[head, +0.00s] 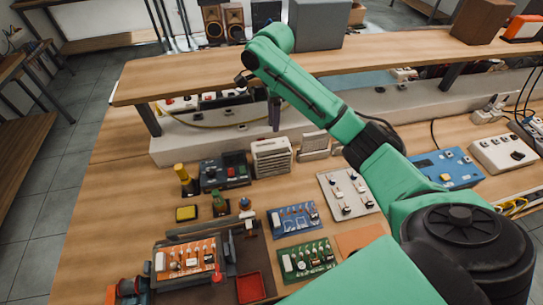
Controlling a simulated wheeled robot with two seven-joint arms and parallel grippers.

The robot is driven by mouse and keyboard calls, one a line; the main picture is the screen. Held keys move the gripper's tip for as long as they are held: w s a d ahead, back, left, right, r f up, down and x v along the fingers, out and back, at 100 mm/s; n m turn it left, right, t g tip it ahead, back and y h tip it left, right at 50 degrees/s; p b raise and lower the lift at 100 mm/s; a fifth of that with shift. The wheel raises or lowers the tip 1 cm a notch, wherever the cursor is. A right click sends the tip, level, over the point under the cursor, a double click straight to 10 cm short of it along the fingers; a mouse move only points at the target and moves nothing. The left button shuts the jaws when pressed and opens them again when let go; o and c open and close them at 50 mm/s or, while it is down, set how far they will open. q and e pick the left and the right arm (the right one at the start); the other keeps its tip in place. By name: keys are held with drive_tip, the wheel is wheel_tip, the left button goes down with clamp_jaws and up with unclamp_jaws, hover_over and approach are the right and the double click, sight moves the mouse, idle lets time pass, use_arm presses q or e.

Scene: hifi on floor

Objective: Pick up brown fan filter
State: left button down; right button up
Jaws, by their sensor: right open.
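A beige louvered box (272,157), the closest match I see to a fan filter, stands upright on the bench below the shelf. A smaller grey slatted piece (315,145) stands just to its right. I cannot make out a clearly brown filter. My right arm reaches up from the lower right to above the shelf. My left gripper is not in view.
The wooden shelf (190,78) overhangs the back of the bench. Several circuit boards, including a blue one (295,218) and a green one (306,258), lie in front. A red tray (250,287) is near the front edge.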

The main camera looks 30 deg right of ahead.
drive_tip(key=p, duration=0.2)
hover_over(273, 148)
wheel_tip(273, 148, down, 4)
drive_tip(key=shift+s+d+f, duration=0.1)
wheel_tip(273, 148, down, 7)
drive_tip(key=shift+f+p, duration=0.1)
drive_tip(key=shift+p, duration=0.9)
drive_tip(key=shift+f, duration=0.2)
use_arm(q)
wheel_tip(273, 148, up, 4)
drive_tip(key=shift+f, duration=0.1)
use_arm(e)
clamp_jaws()
